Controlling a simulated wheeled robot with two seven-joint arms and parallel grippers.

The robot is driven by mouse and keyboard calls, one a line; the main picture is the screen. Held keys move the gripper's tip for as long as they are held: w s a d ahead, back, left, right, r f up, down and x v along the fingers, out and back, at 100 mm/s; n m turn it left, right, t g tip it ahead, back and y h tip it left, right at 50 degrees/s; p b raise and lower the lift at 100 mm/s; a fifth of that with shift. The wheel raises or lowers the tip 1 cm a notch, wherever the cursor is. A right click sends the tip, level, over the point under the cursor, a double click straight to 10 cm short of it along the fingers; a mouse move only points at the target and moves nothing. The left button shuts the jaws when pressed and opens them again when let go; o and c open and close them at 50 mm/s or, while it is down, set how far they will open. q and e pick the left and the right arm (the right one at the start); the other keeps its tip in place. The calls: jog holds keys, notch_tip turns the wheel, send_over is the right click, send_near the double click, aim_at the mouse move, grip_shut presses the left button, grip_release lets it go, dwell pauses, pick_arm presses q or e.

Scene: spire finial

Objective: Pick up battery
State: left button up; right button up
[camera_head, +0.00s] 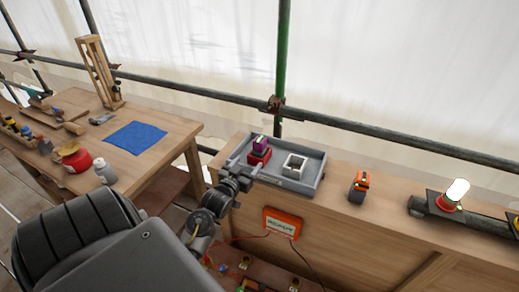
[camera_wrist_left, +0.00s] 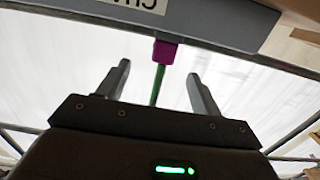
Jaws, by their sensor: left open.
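A purple block (camera_head: 260,143) stands on a red base (camera_head: 259,157) in the left part of a grey tray (camera_head: 318,171); it may be the battery. The purple block also shows in the left wrist view (camera_wrist_left: 165,51), beyond the fingers and roughly between them. An orange and black block (camera_head: 360,185), which could also be a battery, stands on the bench right of the tray. My left gripper (camera_head: 251,173) is at the tray's near left corner, open and empty; its spread fingers show in the left wrist view (camera_wrist_left: 158,69). My right gripper is not in view.
A lit lamp (camera_head: 455,193) and a dark pipe (camera_head: 432,208) lie farther right. An orange box (camera_head: 282,222) with wires is on the bench front. Scaffold poles (camera_head: 281,60) stand behind.

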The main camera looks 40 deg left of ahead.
aim_at(257, 145)
pick_arm(q)
jog(key=shift+t+y, duration=0.3)
jog(key=x, duration=0.4)
jog(key=r+p+x, duration=0.1)
jog(key=x, duration=0.1)
jog(key=shift+s+a, duration=0.1)
jog(key=shift+a, duration=0.2)
jog(key=shift+r, duration=0.15)
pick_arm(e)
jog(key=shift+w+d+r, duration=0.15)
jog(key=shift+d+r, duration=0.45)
pick_arm(q)
jog(key=p+x, duration=0.1)
jog(key=x, duration=0.3)
jog(key=shift+w+a+p, duration=0.2)
jog(key=shift+w+p, duration=0.05)
jog(key=shift+p, duration=0.1)
jog(key=shift+w+a, duration=0.1)
jog(key=shift+w, duration=0.25)
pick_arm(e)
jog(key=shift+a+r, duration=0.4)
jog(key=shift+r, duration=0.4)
pick_arm(q)
jog(key=shift+s, duration=0.1)
jog(key=c, duration=1.2)
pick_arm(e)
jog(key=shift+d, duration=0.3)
